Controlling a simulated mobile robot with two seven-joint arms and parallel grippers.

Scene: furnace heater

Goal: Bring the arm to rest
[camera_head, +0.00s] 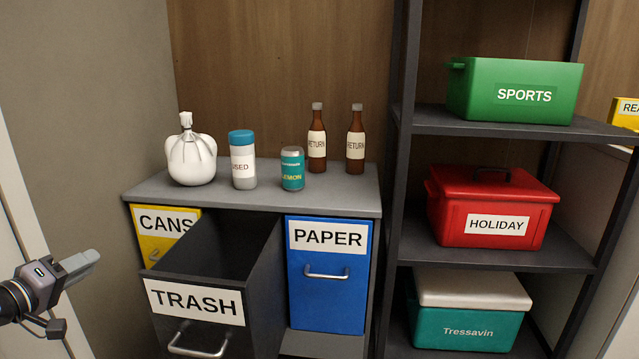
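My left gripper (78,293) is at the left edge, in front of and to the left of the sorting cabinet (340,199). Its two fingers look spread apart, with nothing visible between them. It touches nothing that I can see. The grey TRASH drawer (196,302) is pulled out, and its visible inside is dark and looks empty; its bottom is partly hidden. My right gripper is not in view.
The yellow CANS drawer (150,248) and blue PAPER drawer (327,287) look shut. A white bag (191,158), blue-capped jar (243,165), teal can (292,172) and two brown bottles (317,145) stand on top. A dark shelf (480,122) with boxes stands right.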

